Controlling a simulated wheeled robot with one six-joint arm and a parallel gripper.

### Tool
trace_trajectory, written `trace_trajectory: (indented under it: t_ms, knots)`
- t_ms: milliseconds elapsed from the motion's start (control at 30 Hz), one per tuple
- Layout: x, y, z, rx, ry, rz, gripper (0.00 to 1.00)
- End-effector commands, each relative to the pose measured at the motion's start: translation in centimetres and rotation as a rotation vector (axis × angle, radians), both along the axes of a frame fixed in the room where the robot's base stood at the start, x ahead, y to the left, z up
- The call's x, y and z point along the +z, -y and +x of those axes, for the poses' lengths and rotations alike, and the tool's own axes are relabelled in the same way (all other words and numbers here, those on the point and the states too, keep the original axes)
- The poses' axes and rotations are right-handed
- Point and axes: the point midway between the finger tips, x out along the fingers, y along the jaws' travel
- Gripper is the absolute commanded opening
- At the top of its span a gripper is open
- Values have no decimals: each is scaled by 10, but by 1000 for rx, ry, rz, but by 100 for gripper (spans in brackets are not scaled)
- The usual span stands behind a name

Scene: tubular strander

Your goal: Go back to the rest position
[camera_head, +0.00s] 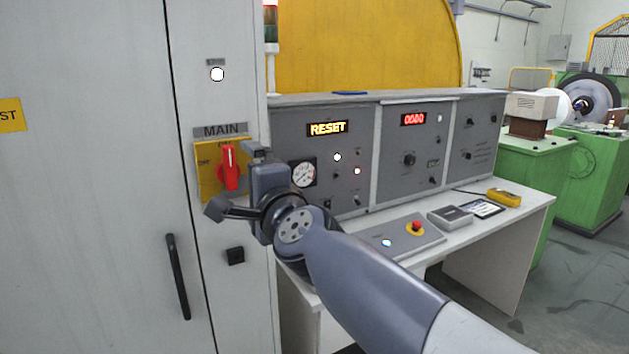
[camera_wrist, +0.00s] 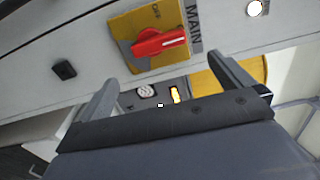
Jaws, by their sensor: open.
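My gripper (camera_wrist: 165,92) is open and empty in the wrist view, with its two fingers spread apart. In the head view my gripper (camera_head: 228,180) is in front of the grey cabinet, close to the red MAIN switch (camera_head: 229,168). The switch handle sits on a yellow plate (camera_head: 207,172) and points up and down in the head view. In the wrist view the red handle (camera_wrist: 158,42) lies beyond the fingers and looks apart from them. My arm reaches in from the lower right.
A grey control console (camera_head: 395,150) with a lit RESET display (camera_head: 327,129) stands right of the cabinet. Its desk (camera_head: 470,228) holds a button box with a red emergency stop (camera_head: 416,227) and a yellow device (camera_head: 503,197). A black door handle (camera_head: 178,277) is below left. Green machines (camera_head: 535,165) stand at right.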

Motion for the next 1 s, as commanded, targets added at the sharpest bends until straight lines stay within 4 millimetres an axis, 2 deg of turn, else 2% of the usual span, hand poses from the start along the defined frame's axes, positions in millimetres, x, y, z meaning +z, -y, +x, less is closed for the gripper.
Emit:
trace_trajectory:
  t_ms: [300,500,700,1000]
  knots:
    - [-1,-26,42,0,-2,-1,100]
    - [0,-37,60,0,-1,-1,100]
    - [0,-41,67,0,1,-1,100]
    - [1,-41,68,0,1,0,100]
